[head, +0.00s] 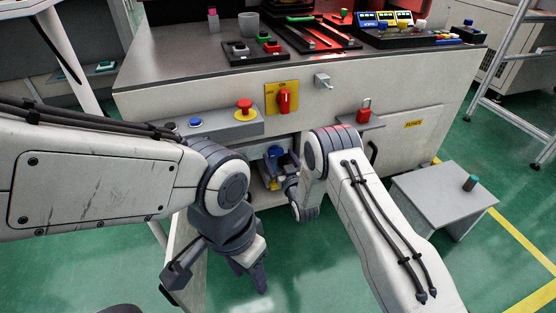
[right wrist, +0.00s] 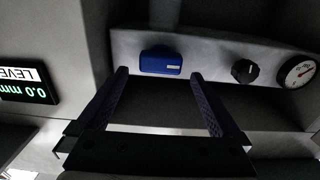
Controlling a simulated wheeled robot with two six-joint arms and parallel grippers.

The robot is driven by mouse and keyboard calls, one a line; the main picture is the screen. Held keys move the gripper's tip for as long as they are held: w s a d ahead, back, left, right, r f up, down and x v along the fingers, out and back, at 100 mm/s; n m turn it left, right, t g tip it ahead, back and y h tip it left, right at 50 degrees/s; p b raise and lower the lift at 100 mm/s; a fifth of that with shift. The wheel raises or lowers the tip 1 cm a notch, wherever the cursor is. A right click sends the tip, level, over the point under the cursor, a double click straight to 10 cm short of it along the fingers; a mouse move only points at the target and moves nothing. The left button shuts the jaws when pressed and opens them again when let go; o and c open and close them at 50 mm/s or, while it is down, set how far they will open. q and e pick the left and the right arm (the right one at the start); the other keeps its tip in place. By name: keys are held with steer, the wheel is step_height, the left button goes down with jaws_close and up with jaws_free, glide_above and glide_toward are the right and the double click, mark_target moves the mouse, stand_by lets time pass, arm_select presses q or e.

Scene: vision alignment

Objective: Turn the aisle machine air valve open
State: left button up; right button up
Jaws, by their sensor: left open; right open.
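In the right wrist view a blue valve handle (right wrist: 161,62) sits on a pale panel, its long side lying across the picture. A round black knob (right wrist: 244,71) and a dial gauge (right wrist: 299,71) are on the same panel. My right gripper (right wrist: 161,75) is open, its fingers on either side of the handle in the picture; I cannot tell whether they touch it. In the head view my right gripper (head: 278,186) is at the opening in the machine's front, partly hidden by its own wrist. My left gripper (head: 220,276) is open and empty, low over the floor.
A red rotary switch (head: 284,101) on a yellow plate, a red emergency button (head: 244,109) and a red padlock (head: 365,110) are on the machine front. A grey small table (head: 440,190) stands at right. An upside-down level display (right wrist: 27,82) is left in the wrist view.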

steer(key=shift+x, duration=0.85)
steer(key=c, duration=1.4)
